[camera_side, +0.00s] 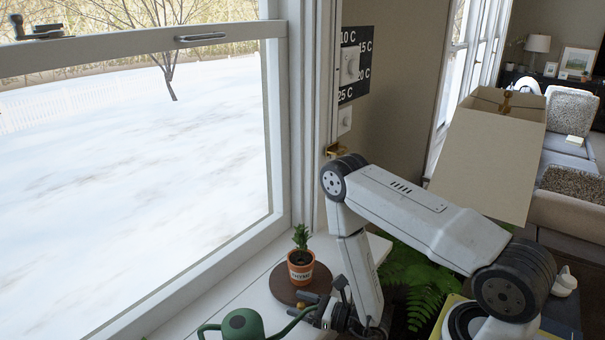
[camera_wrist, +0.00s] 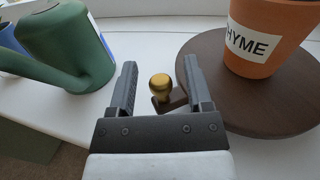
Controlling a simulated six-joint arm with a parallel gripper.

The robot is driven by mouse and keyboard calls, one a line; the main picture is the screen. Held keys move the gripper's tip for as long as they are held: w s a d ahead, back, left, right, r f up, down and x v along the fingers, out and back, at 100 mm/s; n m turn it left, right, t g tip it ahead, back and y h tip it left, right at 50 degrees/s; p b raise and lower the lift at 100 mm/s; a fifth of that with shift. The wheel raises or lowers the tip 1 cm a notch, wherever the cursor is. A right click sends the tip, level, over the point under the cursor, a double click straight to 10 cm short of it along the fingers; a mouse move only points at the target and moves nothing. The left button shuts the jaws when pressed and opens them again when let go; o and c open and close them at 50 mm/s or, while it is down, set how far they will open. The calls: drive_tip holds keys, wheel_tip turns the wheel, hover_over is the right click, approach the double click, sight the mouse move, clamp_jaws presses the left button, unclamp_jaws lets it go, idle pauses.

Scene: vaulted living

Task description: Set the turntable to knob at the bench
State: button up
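The turntable (camera_side: 277,284) is a round dark brown wooden disc on the white window bench. It also shows at the right of the wrist view (camera_wrist: 213,88). An orange pot labelled THYME (camera_side: 301,268) stands upright on it and holds a small green plant. A brass knob (camera_wrist: 161,85) sits on a short brown tab at the turntable's left edge in the wrist view. My gripper (camera_wrist: 159,66) is open, with one dark finger on each side of the knob and gaps showing. In the side view my gripper (camera_side: 312,307) is low beside the turntable, and I cannot make out the knob there.
A green watering can (camera_wrist: 66,45) stands on the bench left of my gripper; it also shows in the side view (camera_side: 243,325). The window (camera_side: 278,130) borders the bench. A green fern (camera_side: 415,285) and a beige lampshade (camera_side: 487,155) are on the right.

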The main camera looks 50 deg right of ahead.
drive_tip(key=shift+s+d, duration=0.1)
drive_tip(key=shift+s, duration=0.05)
drive_tip(key=shift+v, duration=1.3)
wheel_tip(320, 180, up, 7)
clamp_jaws()
drive_tip(key=s+d+f+n+g+y, duration=0.3)
drive_tip(key=s+d+n+g+y, duration=0.3)
drive_tip(key=s+d, duration=0.3)
drive_tip(key=shift+d+f+g, duration=0.25)
drive_tip(key=shift+d+g, duration=0.15)
drive_tip(key=shift+d, duration=0.8)
